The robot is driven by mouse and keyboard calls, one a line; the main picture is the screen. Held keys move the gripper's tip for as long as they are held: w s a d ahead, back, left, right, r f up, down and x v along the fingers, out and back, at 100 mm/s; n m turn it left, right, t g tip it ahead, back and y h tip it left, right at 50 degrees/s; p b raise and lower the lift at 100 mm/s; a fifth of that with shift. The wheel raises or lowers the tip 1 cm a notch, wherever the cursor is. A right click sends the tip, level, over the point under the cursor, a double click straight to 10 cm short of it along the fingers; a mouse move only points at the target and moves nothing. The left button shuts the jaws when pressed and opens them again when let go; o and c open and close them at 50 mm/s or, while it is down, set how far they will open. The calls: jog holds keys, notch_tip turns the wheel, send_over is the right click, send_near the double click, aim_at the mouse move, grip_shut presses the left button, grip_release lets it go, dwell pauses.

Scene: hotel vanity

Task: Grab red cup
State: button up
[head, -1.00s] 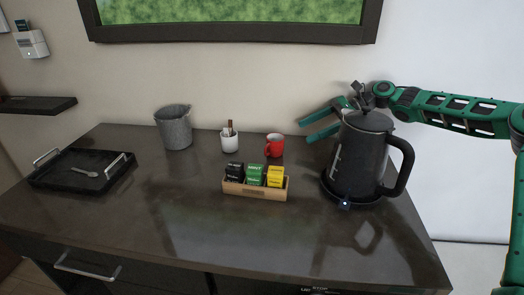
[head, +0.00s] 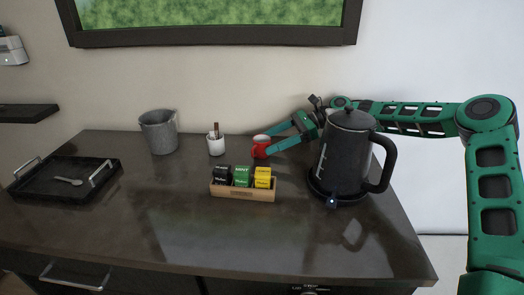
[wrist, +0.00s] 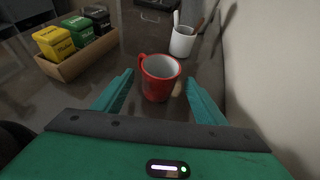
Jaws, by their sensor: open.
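The red cup (head: 260,147) stands upright on the dark counter, near the wall. In the wrist view the red cup (wrist: 158,80) shows a white inside and a handle on its left. My gripper (head: 270,141) reaches in from the right, behind the kettle, with its teal fingers at the cup. In the wrist view the gripper (wrist: 160,88) is open, one finger on either side of the cup's near part. Gaps show between the fingers and the cup. I cannot tell exactly how deep the cup sits between them.
A dark kettle (head: 346,150) stands right of the cup, in front of my arm. A wooden tea box (head: 243,193) lies in front of the cup. A white holder (head: 216,146), a grey bucket (head: 158,132) and a black tray (head: 38,188) are to the left.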

jog(key=shift+x, duration=1.1)
jog(key=c, duration=1.1)
jog(key=shift+r, duration=0.15)
